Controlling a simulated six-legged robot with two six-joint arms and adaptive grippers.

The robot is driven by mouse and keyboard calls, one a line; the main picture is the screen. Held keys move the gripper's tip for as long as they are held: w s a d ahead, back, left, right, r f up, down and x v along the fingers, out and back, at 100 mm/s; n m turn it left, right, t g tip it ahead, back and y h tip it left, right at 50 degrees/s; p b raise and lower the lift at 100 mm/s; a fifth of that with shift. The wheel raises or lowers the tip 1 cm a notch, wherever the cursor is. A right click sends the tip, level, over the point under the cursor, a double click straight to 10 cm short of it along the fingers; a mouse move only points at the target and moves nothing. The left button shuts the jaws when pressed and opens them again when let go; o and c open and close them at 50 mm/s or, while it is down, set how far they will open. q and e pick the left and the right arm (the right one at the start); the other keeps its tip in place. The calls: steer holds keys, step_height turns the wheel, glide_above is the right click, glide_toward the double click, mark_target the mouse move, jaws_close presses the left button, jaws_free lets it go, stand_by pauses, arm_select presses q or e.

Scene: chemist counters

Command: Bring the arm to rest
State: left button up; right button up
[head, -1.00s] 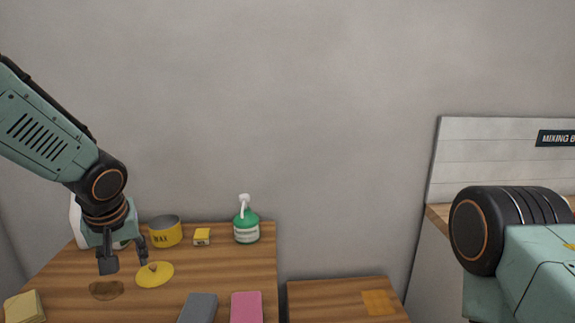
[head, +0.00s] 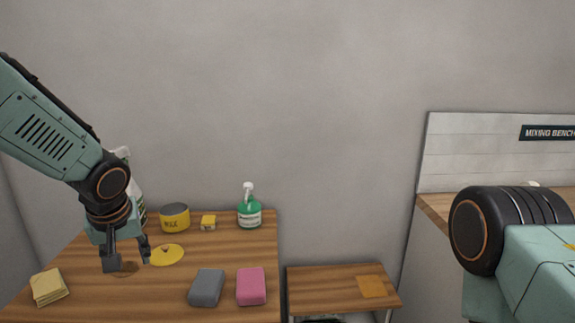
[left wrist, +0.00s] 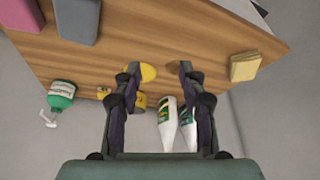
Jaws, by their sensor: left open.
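My left gripper (head: 127,262) hangs from the left arm over the left part of the wooden counter (head: 235,262). Its two fingers are apart with nothing between them. In the left wrist view the open fingers (left wrist: 158,70) show above the counter top, apart from the things on it. In the head view a yellow round lid (head: 168,255) lies just right of the fingers. My right arm (head: 515,235) shows at the right edge of the head view; its gripper is out of view.
Behind stand a yellow wax tin (head: 175,218), a small yellow box (head: 208,223), a green pump bottle (head: 249,213) and white bottles (left wrist: 168,122). In front lie yellow cloths (head: 48,287), a grey sponge (head: 207,287) and a pink sponge (head: 251,286). A lower wooden table (head: 325,280) and the mixing bench (head: 435,205) are right.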

arm_select(q)
steer(key=s+d+f+m+g+h, duration=0.15)
steer(key=s+d+f, duration=0.25)
steer(key=s+f, duration=0.55)
steer(key=s+d+f+m+g+h, duration=0.15)
steer(key=s+d+f, duration=0.35)
steer(key=f, duration=0.8)
steer(key=s+f+m+b, duration=0.1)
steer(key=s+f, duration=0.4)
steer(key=s, duration=0.5)
steer(key=s+a+f+g+y+b, duration=0.1)
steer(key=s+f, duration=0.4)
steer(key=s, duration=0.6)
steer(key=shift+a+m, duration=0.3)
steer(key=shift+m, duration=0.1)
